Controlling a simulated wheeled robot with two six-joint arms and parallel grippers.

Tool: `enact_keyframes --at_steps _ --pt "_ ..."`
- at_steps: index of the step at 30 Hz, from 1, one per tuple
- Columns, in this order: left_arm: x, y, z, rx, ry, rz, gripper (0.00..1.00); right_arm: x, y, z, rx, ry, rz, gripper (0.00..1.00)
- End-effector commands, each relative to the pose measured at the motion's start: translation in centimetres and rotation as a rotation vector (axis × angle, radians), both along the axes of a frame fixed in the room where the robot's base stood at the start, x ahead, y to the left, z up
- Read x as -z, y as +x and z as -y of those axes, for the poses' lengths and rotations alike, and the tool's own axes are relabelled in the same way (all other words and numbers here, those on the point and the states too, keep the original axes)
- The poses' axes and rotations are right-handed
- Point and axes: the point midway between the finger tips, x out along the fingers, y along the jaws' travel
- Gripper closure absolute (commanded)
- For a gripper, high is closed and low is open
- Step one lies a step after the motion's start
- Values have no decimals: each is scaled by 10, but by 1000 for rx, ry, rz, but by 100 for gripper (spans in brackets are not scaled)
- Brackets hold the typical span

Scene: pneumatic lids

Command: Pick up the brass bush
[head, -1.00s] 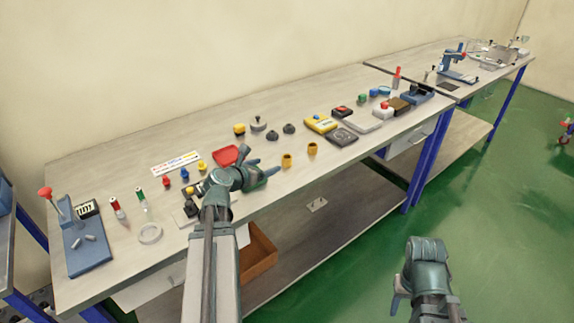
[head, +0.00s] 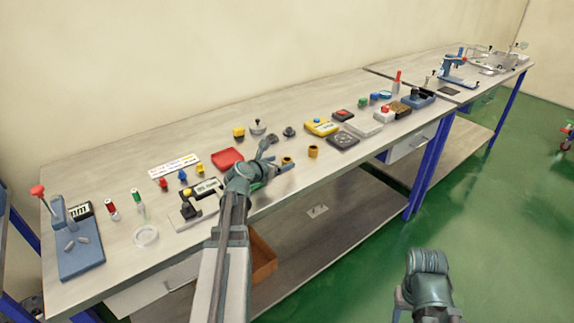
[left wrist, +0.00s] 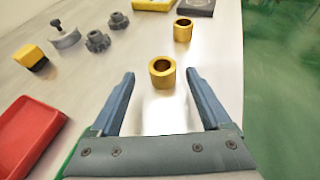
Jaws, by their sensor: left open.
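Two brass bushes, short hollow gold-coloured rings, stand upright near the front edge of the workbench. The nearer brass bush (head: 287,162) shows in the left wrist view (left wrist: 162,73) just ahead of and between the fingertips. The farther brass bush (head: 313,151) stands beyond it, also in the left wrist view (left wrist: 183,31). My left gripper (head: 274,162) is open and empty, low over the bench; its two fingers show in the left wrist view (left wrist: 160,88). My right gripper (head: 401,300) hangs over the floor; its jaws are not clear.
A red tray (head: 228,158) lies left of the left gripper. Two dark grey gears (left wrist: 98,41), a grey knobbed part (left wrist: 65,37) and a yellow-black block (left wrist: 30,58) stand behind. A yellow box (head: 322,127) lies to the right. The bench's front edge (left wrist: 240,70) is close.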

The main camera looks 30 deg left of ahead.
Motion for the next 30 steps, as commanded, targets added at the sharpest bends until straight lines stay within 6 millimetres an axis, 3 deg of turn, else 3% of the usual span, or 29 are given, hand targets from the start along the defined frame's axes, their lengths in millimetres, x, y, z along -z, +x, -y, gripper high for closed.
enact_keyframes --at_steps 9,17,30 --pt "20 41 2 1 0 0 19 20 0 0 0 0 0 50" --pt "19 42 3 0 0 0 21 19 0 0 0 0 0 50" --pt "19 42 3 0 0 0 100 19 0 0 0 0 0 50"
